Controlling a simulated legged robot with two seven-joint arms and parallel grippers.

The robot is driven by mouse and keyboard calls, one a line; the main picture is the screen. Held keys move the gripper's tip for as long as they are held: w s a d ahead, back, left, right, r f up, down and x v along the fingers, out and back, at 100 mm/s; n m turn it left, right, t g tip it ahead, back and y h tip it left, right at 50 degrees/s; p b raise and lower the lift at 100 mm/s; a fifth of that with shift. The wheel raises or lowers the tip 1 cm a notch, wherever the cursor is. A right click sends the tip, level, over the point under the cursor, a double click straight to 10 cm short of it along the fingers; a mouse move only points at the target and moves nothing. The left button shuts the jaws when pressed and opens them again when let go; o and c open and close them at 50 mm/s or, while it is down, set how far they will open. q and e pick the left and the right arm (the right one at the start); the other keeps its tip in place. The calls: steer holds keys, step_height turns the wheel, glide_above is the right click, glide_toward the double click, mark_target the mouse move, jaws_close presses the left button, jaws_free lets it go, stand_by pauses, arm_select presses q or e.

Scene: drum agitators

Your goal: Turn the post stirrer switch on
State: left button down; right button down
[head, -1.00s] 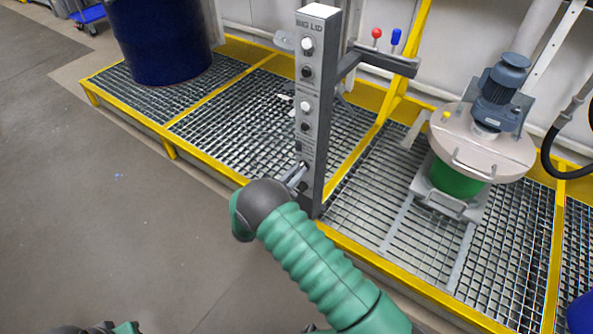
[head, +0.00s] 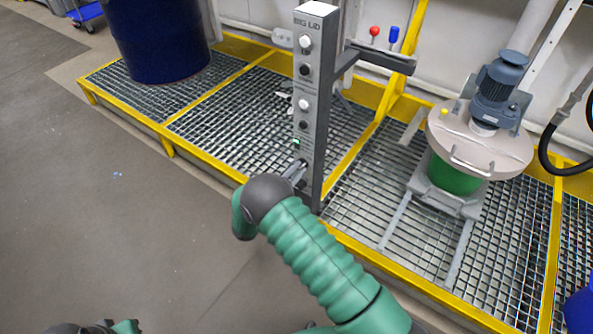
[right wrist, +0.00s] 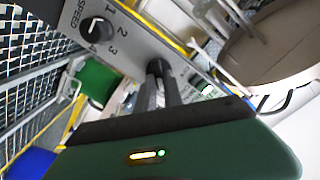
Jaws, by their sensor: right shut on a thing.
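The grey control post (head: 314,110) stands upright at the front edge of the grating, marked "BIG LID" near its top. White and black round buttons run down its face, and a small green light (head: 296,143) shows below them. My right gripper (head: 297,170) is at the lower part of that face. In the right wrist view its fingers (right wrist: 158,80) are shut on a small dark switch knob (right wrist: 156,66). A green lit indicator (right wrist: 208,90) is beside the fingers. A black speed dial (right wrist: 97,32) with numbers is on the same panel.
A lidded green drum (head: 455,176) with a motor (head: 502,75) stands right of the post. A dark blue drum (head: 160,40) stands at the back left. A bracket with red (head: 374,31) and blue (head: 394,38) knobs is behind the post.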

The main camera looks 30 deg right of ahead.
steer(key=shift+a+f, duration=0.1)
steer(key=shift+f, duration=0.05)
steer(key=c, duration=1.5)
jaws_free()
steer(key=shift+o, duration=0.2)
steer(key=p+v, duration=0.4)
steer(key=v, duration=1.3)
steer(key=shift+w, duration=0.1)
